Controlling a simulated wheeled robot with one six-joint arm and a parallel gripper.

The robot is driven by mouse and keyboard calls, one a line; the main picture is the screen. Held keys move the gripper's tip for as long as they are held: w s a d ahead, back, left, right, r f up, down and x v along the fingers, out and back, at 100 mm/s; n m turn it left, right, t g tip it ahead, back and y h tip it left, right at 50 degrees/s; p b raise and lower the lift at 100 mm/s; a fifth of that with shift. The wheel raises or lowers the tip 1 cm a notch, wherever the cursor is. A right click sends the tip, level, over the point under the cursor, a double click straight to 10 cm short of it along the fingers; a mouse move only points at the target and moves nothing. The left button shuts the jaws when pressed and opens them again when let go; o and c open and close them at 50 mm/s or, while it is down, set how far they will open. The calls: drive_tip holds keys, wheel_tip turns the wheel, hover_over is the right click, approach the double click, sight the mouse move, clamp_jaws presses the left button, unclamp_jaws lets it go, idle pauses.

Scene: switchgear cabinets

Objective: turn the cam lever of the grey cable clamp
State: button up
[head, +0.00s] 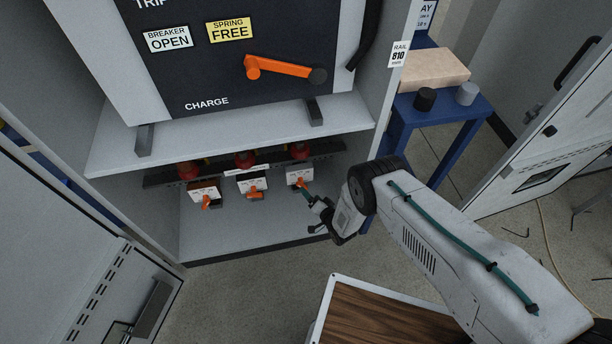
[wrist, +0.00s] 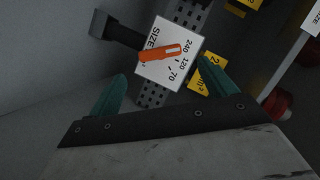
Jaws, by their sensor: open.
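The clamp in front of my gripper has a white plate (wrist: 185,62) marked SIZE with 240, 120 and 70. An orange cam lever (wrist: 160,53) lies across this plate. In the head view this is the right-hand clamp (head: 299,173) of three on the lower shelf, with its orange lever (head: 301,183) at the front. My gripper (wrist: 162,88) is open, its two teal fingers apart and nothing between them. The lever is beyond the fingertips, roughly between them in the picture. In the head view my gripper (head: 308,193) is close to this lever; contact cannot be told.
Two similar clamps with orange levers stand to the left, one in the middle (head: 252,182) and one farther left (head: 203,191). The cabinet shelf (head: 230,133) hangs above. A cabinet side wall is close on the right. A blue table (head: 440,112) stands outside.

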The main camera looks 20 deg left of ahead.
sight(301, 183)
drive_tip(key=shift+x, duration=4)
drive_tip(key=shift+s+a, duration=0.1)
drive_tip(key=c, duration=1)
